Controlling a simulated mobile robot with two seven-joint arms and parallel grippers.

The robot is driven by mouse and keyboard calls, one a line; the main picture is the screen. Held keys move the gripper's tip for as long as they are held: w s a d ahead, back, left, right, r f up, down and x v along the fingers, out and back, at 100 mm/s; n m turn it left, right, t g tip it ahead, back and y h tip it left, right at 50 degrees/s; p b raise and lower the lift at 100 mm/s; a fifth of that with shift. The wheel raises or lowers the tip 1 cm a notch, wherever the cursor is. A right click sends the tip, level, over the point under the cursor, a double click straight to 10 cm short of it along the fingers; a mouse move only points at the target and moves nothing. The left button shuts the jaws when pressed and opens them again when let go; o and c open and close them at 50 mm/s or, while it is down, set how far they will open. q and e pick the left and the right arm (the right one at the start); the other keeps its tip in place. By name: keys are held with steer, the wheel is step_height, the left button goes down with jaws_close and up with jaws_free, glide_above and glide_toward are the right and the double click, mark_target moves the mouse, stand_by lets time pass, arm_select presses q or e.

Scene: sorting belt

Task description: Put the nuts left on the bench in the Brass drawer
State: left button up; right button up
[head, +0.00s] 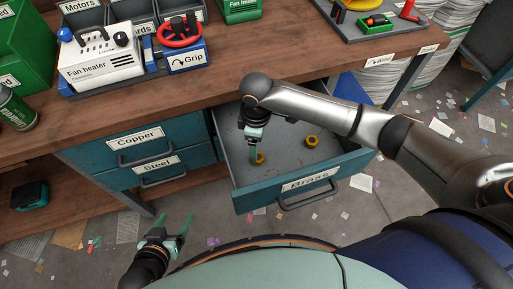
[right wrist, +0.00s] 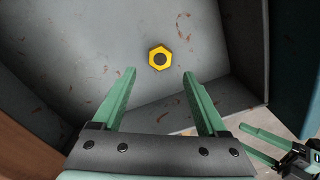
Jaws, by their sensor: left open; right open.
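The Brass drawer (head: 292,186) is pulled open under the bench (head: 215,92). My left gripper (head: 175,222) is open and empty, low in front of the bench. I see no nut on the visible bench top; my right arm hides part of it.
Closed Copper (head: 136,141) and Steel (head: 156,164) drawers are left of the open one. A fan heater (head: 98,55), a red-handled Grip item (head: 180,32), bins and a grey tray (head: 377,22) stand on the bench. Scraps litter the floor.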

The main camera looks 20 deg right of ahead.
step_height(320, 180, up, 8)
steer(key=p, duration=0.1)
steer(key=shift+f, duration=0.15)
stand_by(0.4)
